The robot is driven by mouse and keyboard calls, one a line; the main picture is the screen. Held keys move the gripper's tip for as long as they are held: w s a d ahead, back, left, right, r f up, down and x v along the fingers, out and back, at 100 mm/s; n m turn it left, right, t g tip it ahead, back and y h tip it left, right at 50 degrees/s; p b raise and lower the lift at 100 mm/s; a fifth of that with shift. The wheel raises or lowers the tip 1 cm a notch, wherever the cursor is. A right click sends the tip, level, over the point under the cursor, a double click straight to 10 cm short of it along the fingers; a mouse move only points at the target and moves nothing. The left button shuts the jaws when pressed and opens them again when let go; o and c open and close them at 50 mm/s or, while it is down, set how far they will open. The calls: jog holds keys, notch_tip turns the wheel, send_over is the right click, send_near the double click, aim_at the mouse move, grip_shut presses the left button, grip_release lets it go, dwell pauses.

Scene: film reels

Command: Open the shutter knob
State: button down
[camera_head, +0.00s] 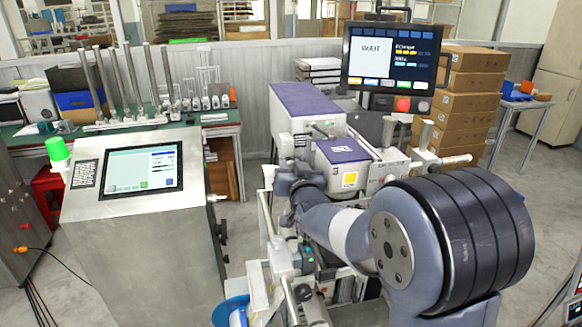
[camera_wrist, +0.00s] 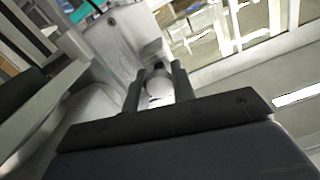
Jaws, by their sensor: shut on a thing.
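The shutter knob (camera_wrist: 159,87) shows in the wrist view as a pale rounded piece between my two dark fingers. My gripper (camera_wrist: 158,80) is shut on it, with one finger on each side. Behind the knob is a grey metal housing (camera_wrist: 115,35) with a screw. In the head view my arm reaches from the lower right to the front of the white machine with purple covers (camera_head: 342,152). The knob and the fingertips cannot be made out there, as my arm and the machine parts crowd that spot.
A monitor (camera_head: 391,58) stands above the machine. A metal cabinet with a touchscreen (camera_head: 142,168) and a green lamp (camera_head: 57,149) stands at the left. Stacked cardboard boxes (camera_head: 470,95) are behind at right. A blue bucket (camera_head: 231,309) is at the bottom. Open floor shows at lower right.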

aim_at(288, 148)
notch_tip(288, 148, up, 3)
jog(key=shift+r, duration=0.1)
jog(key=c, duration=1.2)
grip_release()
jog(key=shift+o, duration=0.2)
jog(key=s+d+b, duration=0.2)
jog(key=s+b, duration=0.1)
jog(key=s, duration=0.7)
jog(key=shift+s, duration=0.35)
jog(key=shift+w, duration=0.1)
